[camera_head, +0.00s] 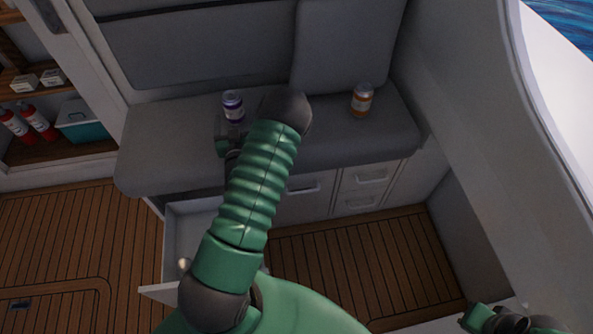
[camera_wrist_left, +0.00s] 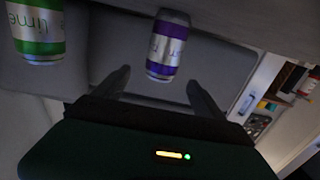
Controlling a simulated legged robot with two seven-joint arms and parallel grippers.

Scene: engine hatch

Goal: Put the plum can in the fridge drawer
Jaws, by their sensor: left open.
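The plum can (camera_head: 233,106), purple with a silvery lower band, stands upright on the grey bench seat. It also shows in the left wrist view (camera_wrist_left: 168,45). My left gripper (camera_head: 230,130) is at the can's near side, with its fingers open; in the wrist view (camera_wrist_left: 158,77) the can appears between and just beyond the fingertips. I cannot tell whether they touch it. The fridge drawer (camera_head: 178,232) is pulled open below the seat, partly hidden by my left arm. My right gripper (camera_head: 490,318) is at the lower right edge, its fingers unclear.
An orange can (camera_head: 361,100) stands on the seat to the right. A green lime can (camera_wrist_left: 37,32) shows in the wrist view. A small pale object (camera_head: 184,264) is at the open drawer. Shelves at left hold red bottles (camera_head: 36,121) and a teal box (camera_head: 80,121).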

